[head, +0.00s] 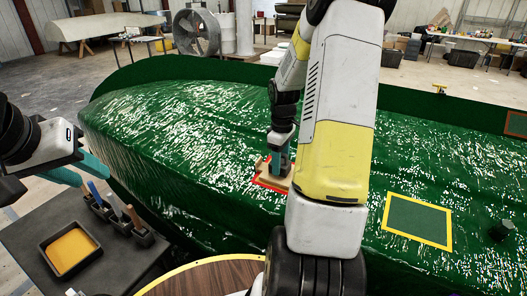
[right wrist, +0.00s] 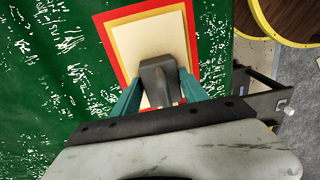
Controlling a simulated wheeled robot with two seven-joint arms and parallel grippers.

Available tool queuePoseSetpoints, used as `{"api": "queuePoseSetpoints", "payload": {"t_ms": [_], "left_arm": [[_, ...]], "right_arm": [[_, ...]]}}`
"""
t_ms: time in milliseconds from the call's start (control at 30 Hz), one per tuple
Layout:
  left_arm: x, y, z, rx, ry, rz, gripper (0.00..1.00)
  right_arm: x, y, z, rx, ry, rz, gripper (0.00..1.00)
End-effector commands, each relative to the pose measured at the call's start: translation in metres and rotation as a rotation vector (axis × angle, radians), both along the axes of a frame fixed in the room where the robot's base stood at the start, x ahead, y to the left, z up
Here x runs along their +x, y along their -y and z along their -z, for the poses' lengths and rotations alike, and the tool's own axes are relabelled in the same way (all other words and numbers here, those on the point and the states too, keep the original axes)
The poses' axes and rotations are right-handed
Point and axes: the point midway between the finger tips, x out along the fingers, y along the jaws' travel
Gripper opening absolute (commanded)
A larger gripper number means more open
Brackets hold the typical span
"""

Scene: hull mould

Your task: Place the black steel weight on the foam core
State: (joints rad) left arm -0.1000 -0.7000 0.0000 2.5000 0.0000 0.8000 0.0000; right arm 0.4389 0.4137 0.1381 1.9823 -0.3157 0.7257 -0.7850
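The black steel weight (right wrist: 159,72) is a dark grey block between the teal fingers of my right gripper (right wrist: 160,82). The fingers press close on both its sides. Below it is the pale foam core (right wrist: 149,40), on a tan layer inside a red frame on the green hull. In the head view my right gripper (head: 280,160) points down at the core (head: 268,178), and my arm hides part of it. I cannot tell whether the weight touches the core. My left gripper (head: 85,170) has teal fingers and is at the left, above the dark cart; its opening is unclear.
The green hull mould (head: 190,130) fills the middle. A yellow-framed patch (head: 417,222) lies to the right, and a dark knob (head: 502,231) stands beyond it. The dark cart holds a tray of orange material (head: 71,250) and a tool rack (head: 120,217). A round wooden top (head: 205,279) is in front.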

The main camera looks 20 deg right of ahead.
Motion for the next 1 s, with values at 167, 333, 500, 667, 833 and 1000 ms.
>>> {"api": "queuePoseSetpoints", "payload": {"t_ms": [167,333,500,667,833,1000], "left_arm": [[0.0,0.0,0.0,0.0,0.0,0.0,0.36],[0.0,0.0,0.0,0.0,0.0,0.0,0.36],[0.0,0.0,0.0,0.0,0.0,0.0,0.36],[0.0,0.0,0.0,0.0,0.0,0.0,0.36],[0.0,0.0,0.0,0.0,0.0,0.0,0.36],[0.0,0.0,0.0,0.0,0.0,0.0,0.36]], "right_arm": [[0.0,0.0,-0.001,0.0,0.001,0.0,0.66],[0.0,0.0,-0.002,-0.001,0.002,0.0,0.66],[0.001,0.001,-0.021,-0.002,0.006,0.0,0.66],[0.002,0.001,-0.055,-0.003,0.008,0.0,0.66],[0.002,0.0,-0.092,-0.003,0.006,0.0,0.66],[0.001,0.0,-0.117,-0.002,0.004,-0.001,0.66]]}}
